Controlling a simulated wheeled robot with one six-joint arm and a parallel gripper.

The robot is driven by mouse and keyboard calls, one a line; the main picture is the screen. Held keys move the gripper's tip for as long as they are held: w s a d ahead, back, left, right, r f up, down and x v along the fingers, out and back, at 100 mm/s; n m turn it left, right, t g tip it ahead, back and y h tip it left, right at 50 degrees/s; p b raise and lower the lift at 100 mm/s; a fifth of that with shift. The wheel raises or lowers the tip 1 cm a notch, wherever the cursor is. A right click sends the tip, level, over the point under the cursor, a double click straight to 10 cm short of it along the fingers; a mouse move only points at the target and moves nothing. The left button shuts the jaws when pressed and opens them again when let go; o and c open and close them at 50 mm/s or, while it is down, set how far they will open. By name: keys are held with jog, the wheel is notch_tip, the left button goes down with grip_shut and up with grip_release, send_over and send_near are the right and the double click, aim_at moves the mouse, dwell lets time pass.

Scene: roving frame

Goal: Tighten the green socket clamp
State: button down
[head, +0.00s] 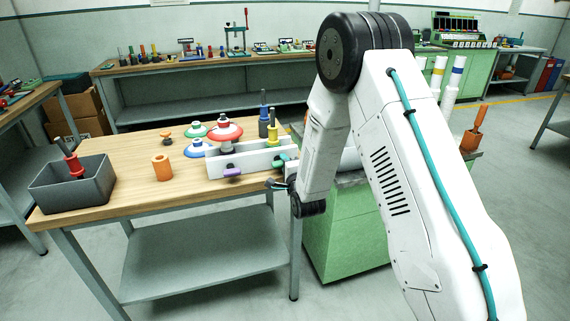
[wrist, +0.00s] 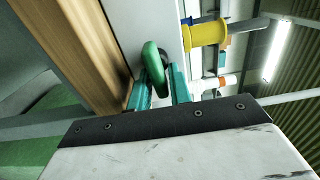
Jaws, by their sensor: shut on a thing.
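The green socket clamp (wrist: 154,66) shows as a rounded green handle against the white rack in the wrist view. In the head view, the green clamp (head: 280,160) is at the right end of the white rack's front face (head: 215,167), partly hidden by my arm. My gripper (wrist: 160,86) has its teal fingers on either side of the green handle and is shut on it. The fingers cover the handle's lower part. A purple clamp (head: 232,173) is further left on the same face. A yellow spool-shaped piece (wrist: 205,35) stands at the rack.
Disc-shaped pieces, including a red-and-white one (head: 225,132), stand behind the rack. An orange cylinder (head: 162,167) and a grey bin (head: 73,186) holding a red piece (head: 74,165) are to the left on the wooden table (head: 120,203). A green cabinet (head: 345,235) is close on the right.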

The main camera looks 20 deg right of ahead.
jog(key=shift+a+f, duration=0.1)
jog(key=shift+a, duration=0.05)
jog(key=c, duration=1.5)
grip_release()
jog(key=shift+o, duration=0.2)
jog(key=shift+s, duration=0.15)
jog(key=s, duration=0.7)
jog(key=shift+s, duration=0.3)
